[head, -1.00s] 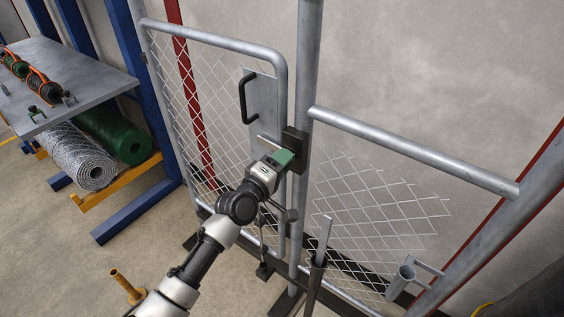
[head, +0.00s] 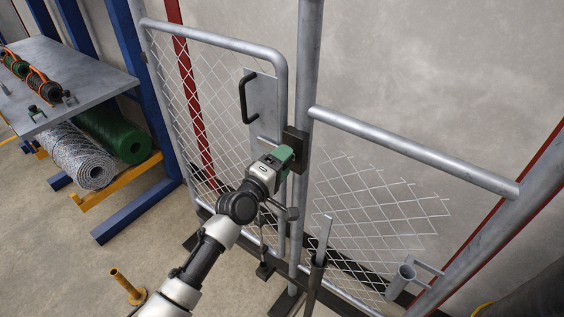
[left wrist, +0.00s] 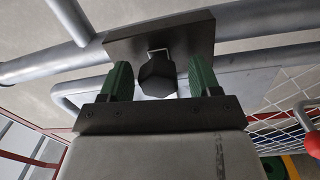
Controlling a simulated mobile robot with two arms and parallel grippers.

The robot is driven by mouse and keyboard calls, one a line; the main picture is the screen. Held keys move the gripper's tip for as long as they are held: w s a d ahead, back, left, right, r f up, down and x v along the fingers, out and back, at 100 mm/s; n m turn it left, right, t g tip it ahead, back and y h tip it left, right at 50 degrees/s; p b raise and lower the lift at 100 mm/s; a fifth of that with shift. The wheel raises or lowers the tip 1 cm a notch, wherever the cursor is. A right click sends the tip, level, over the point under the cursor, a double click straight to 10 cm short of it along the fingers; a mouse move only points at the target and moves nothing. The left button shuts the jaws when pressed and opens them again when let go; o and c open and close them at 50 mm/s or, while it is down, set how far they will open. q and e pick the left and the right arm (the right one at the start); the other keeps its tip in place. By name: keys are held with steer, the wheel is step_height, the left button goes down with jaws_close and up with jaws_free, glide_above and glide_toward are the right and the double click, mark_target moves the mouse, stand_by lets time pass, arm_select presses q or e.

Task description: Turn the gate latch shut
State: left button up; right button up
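The mesh gate (head: 211,39) stands upright at the middle left, with a black pull handle (head: 243,100) on a metal plate. A dark latch plate (head: 301,153) sits on the post beside the gate's edge, and a short light bar (head: 267,140) shows left of it. My left gripper (head: 289,153) is at the latch plate. In the left wrist view, its green fingers (left wrist: 161,82) stand open on either side of a dark faceted latch knob (left wrist: 157,75), with a gap at each side. The head view hides the knob behind the gripper. My right gripper is not in view.
A fixed mesh panel (head: 375,205) with a top rail (head: 415,152) is right of the post (head: 308,60). A grey bench (head: 85,75) with tools and mesh rolls (head: 80,160) stands at the left.

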arm_select(q)
steer(key=v, duration=1.1)
steer(key=shift+b, duration=0.35)
steer(key=shift+w+f, duration=0.1)
steer(key=shift+f, duration=0.05)
steer(key=s+a+f+m+g+y, duration=0.1)
steer(key=a+f+g+y, duration=0.15)
steer(key=f, duration=0.85)
steer(key=s+a+f+m+g+y, duration=0.1)
steer(key=a+f+y, duration=0.2)
steer(key=f, duration=0.8)
steer(key=s+a+f+m+g+y, duration=0.1)
steer(key=s+a+f, duration=0.1)
steer(key=s+f, duration=0.45)
steer(key=s+a+f+m+g+y, duration=0.1)
steer(key=s+a+f+m+g, duration=0.2)
steer(key=f, duration=0.6)
steer(key=s+a+f+m+g+y, duration=0.1)
steer(key=s+f, duration=0.4)
steer(key=s, duration=0.6)
steer(key=s+a+f+m+g+y, duration=0.1)
steer(key=s+a+f+m+g, duration=0.2)
steer(key=s+f, duration=0.3)
steer(key=s+a+f+m+g+y, duration=0.1)
steer(key=s+f, duration=0.4)
steer(key=s, duration=1.2)
steer(key=shift+a+f+m+g, duration=0.3)
steer(key=shift+a+m+g, duration=0.1)
steer(key=shift+a+g, duration=0.3)
